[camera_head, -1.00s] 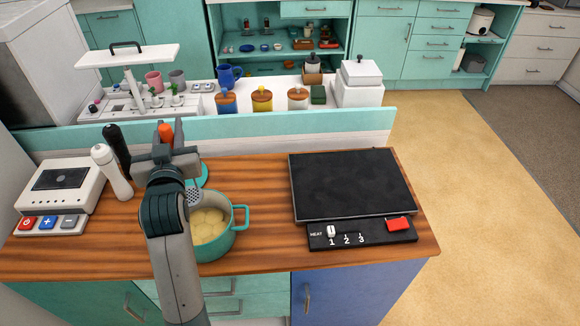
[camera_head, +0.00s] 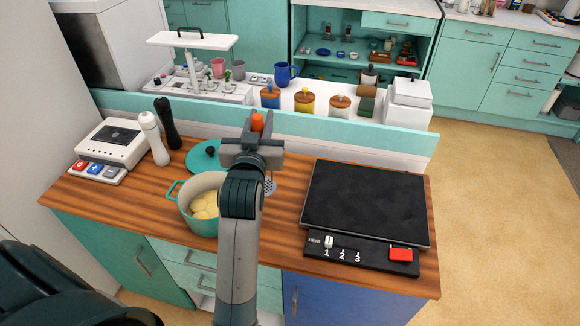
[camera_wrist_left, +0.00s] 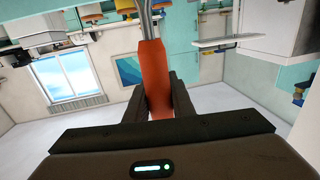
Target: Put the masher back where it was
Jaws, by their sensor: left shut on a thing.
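My left gripper (camera_head: 256,143) is shut on the orange handle of the masher (camera_head: 257,122). In the left wrist view the handle (camera_wrist_left: 154,72) stands between the two dark fingers, with metal rods beyond it. The masher's perforated metal plate (camera_head: 269,186) shows just right of my wrist, to the right of the pot. I cannot tell whether it touches the counter. The teal pot (camera_head: 188,214) with pale yellow potatoes (camera_head: 204,203) stands left of my forearm, which hides its right side. My right gripper is not in view.
A teal lid (camera_head: 203,158) lies behind the pot. White (camera_head: 152,138) and black (camera_head: 167,122) mills stand at the left, beside a white scale-like device (camera_head: 110,143). A black hotplate (camera_head: 367,202) fills the right of the wooden counter (camera_head: 130,205). A teal ledge (camera_head: 330,140) runs behind.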

